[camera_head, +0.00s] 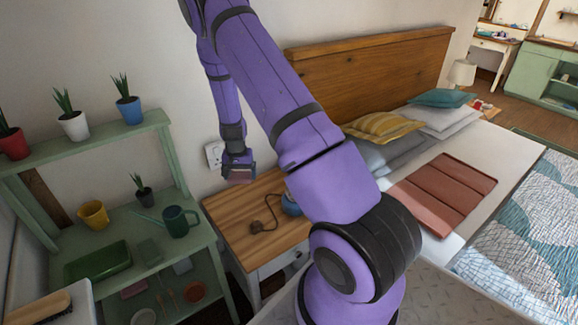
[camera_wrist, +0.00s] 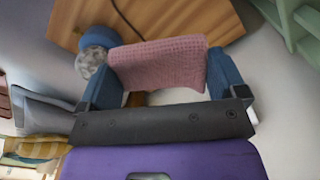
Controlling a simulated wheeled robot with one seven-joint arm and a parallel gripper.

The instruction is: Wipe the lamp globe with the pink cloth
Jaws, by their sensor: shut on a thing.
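My gripper (camera_head: 238,174) is shut on the pink cloth (camera_wrist: 162,64), which spans between its two blue fingers in the wrist view. In the head view only a little of the pink cloth (camera_head: 240,174) shows at the fingertips, above the nightstand's back left. The lamp has a round blue part (camera_wrist: 99,38) and a mottled grey globe (camera_wrist: 90,62), just left of the cloth in the wrist view. In the head view a bit of the blue part (camera_head: 291,206) shows on the nightstand; my arm hides the globe. I cannot tell whether cloth and globe touch.
The wooden nightstand (camera_head: 231,218) carries a dark cord (camera_head: 264,225). A green shelf (camera_head: 110,213) with pots and a watering can (camera_head: 180,221) stands at left. The bed (camera_head: 480,215) is at right, its headboard (camera_head: 370,75) behind my arm. A wall socket (camera_head: 213,153) is near the gripper.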

